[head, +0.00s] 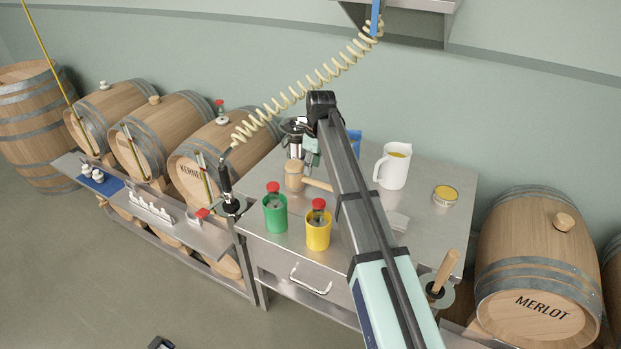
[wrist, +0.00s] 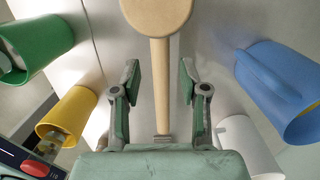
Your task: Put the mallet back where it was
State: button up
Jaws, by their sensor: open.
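The wooden mallet (head: 294,176) lies on the steel worktop, its handle running right, partly behind my arm. In the wrist view the round mallet head (wrist: 156,14) is at the top and the pale handle (wrist: 160,100) runs down between my fingers. My gripper (wrist: 159,80) is open, with a finger on each side of the handle and visible gaps to it. In the head view my gripper (head: 312,158) is mostly hidden by my arm. A ring bracket (head: 438,294) on the worktop's right side has a wooden handle (head: 446,269) standing up in it.
A green cup (head: 275,213) and a yellow cup (head: 318,232) stand at the front of the worktop (head: 290,249). A coiled hose (head: 290,98) hangs above left. Barrels flank the worktop.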

aim_at(313, 179)
jog(key=shift+s+d+r+b, duration=0.1)
jog(key=shift+d+r+b, duration=0.1)
jog(key=shift+r, duration=1.15)
jog(key=shift+d+r+b, duration=0.1)
jog(key=shift+r+b, duration=0.1)
jog(key=shift+r, duration=1.1)
